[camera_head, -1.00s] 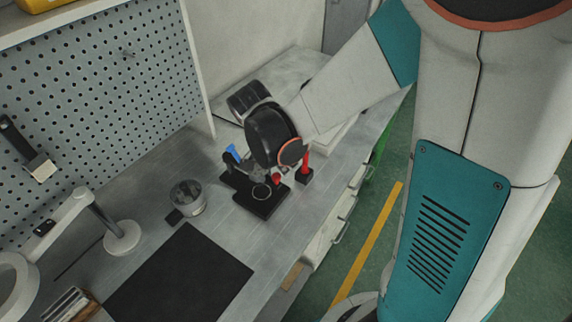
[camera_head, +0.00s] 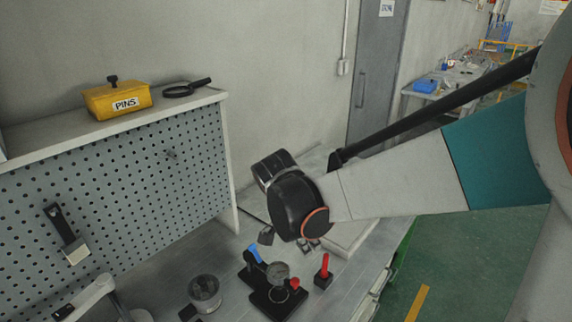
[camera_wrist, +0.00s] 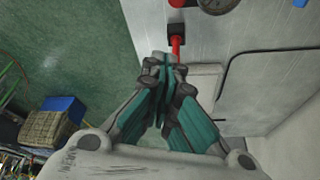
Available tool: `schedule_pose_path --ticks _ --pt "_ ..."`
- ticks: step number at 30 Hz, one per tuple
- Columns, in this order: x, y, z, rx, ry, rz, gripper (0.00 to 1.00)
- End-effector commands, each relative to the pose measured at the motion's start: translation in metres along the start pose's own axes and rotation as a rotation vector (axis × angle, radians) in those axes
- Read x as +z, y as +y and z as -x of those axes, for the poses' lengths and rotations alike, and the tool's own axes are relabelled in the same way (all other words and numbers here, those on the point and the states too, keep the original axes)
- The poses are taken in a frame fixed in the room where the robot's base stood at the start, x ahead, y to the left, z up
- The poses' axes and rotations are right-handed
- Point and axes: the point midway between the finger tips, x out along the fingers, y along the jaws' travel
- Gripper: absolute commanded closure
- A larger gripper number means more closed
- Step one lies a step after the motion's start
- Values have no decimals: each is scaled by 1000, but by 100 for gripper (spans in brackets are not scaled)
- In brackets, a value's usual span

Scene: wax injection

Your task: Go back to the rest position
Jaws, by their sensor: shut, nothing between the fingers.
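My gripper (camera_wrist: 163,62) shows in the wrist view with its teal and grey fingers drawn together, and nothing is between the tips. In the head view my wrist hides most of it, above the workbench (camera_head: 235,303). The black press-like device with a round gauge (camera_head: 278,272) stands on the bench below and in front of my wrist. A red-handled tool in a black base (camera_head: 323,272) stands to its right. The red handle also shows just beyond my fingertips in the wrist view (camera_wrist: 176,42), and I cannot tell the gap. The gripper holds neither.
A pegboard (camera_head: 130,200) with a shelf carries a yellow PINS box (camera_head: 117,100) and a magnifier (camera_head: 187,88). A small metal pot (camera_head: 204,288) sits on the bench. A grey door (camera_head: 375,75) and another bench (camera_head: 450,80) stand behind. Green floor is open at right.

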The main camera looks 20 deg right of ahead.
Motion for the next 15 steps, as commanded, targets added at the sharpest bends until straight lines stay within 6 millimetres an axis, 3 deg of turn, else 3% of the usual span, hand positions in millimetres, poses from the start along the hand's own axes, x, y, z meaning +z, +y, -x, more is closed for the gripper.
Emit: schedule_pose_path --ticks 5,15 --pt "-3 15 11 -50 -24 111 100" --pt "-7 60 44 -284 -40 563 100"
